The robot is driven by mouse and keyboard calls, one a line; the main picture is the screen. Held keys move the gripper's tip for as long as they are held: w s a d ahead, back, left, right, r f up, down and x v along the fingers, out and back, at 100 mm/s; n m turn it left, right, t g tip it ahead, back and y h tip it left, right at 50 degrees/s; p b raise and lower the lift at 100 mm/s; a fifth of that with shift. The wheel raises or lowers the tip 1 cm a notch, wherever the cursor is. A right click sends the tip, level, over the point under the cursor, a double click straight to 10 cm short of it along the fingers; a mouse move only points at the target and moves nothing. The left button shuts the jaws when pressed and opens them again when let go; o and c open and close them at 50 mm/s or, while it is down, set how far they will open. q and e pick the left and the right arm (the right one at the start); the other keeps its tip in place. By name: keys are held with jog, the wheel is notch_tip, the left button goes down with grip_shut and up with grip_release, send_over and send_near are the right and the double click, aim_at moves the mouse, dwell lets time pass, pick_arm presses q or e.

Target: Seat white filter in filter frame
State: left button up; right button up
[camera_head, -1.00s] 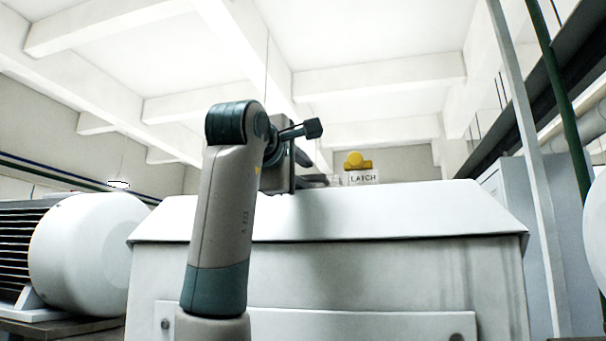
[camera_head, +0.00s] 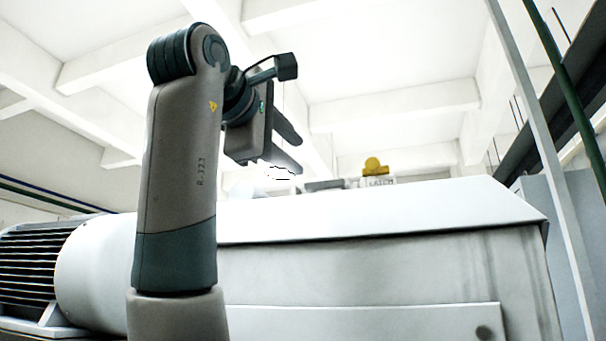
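My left gripper is out of view.
A large white housing (camera_head: 370,212) with a sloping top fills the lower middle. A yellow knob (camera_head: 375,166) stands over a "LATCH" label (camera_head: 380,182). A white motor with dark fins (camera_head: 28,262) is at left. A grey post (camera_head: 545,150) rises at right.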

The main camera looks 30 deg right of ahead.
jog(key=shift+b+v, duration=0.3)
jog(key=shift+v, duration=1.05)
jog(key=shift+a, duration=0.15)
